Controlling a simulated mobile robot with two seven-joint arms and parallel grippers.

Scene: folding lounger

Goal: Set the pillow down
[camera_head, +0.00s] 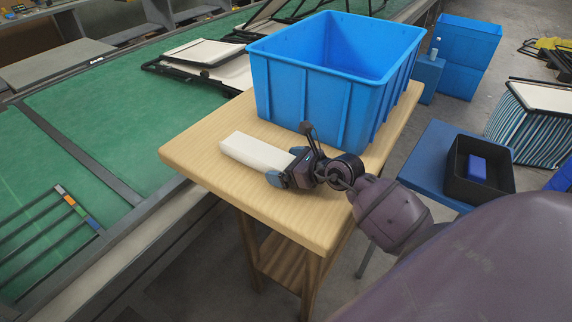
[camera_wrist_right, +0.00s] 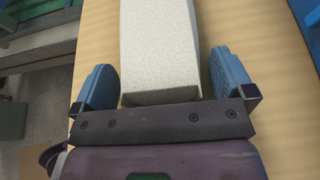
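The pillow (camera_head: 257,152) is a long, off-white block. It lies flat on the light wooden table (camera_head: 200,160), in front of the blue bin. My right gripper (camera_head: 287,166) is low over the table at the pillow's near end. In the right wrist view the pillow (camera_wrist_right: 160,45) lies between the two blue fingers of the right gripper (camera_wrist_right: 162,68), with a gap on each side, so the gripper is open. My left gripper is not in view.
A large blue bin (camera_head: 335,95) stands on the table behind the pillow. The table's left front corner is bare. A green workbench (camera_head: 100,120) with lounger frames is at left. A blue stool (camera_head: 430,155) holds a black tray (camera_head: 460,188) at right.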

